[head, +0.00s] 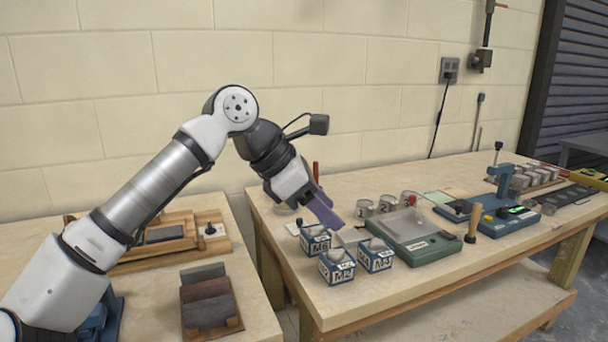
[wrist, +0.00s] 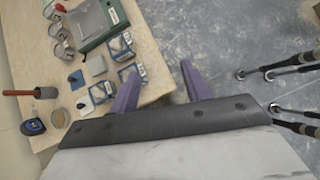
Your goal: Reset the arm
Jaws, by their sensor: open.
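My arm reaches from the lower left of the head view over the gap between two benches. My gripper (head: 326,210), with purple fingers, hangs above the left end of the right-hand bench, close over the blue-and-white labelled tubs. In the wrist view my gripper (wrist: 158,88) has its two fingers spread apart, with nothing between them but bench edge and floor. The tubs are a left one (head: 314,240), a front one (head: 337,267) and a right one (head: 376,256). I cannot tell from the head view how far the fingertips are above them.
A green tray device (head: 415,247), small numbered cups (head: 364,209) and a blue press (head: 500,215) stand further right on the bench (head: 450,290). The left bench (head: 150,300) holds a wooden frame and dark blocks (head: 207,298). A wall is behind.

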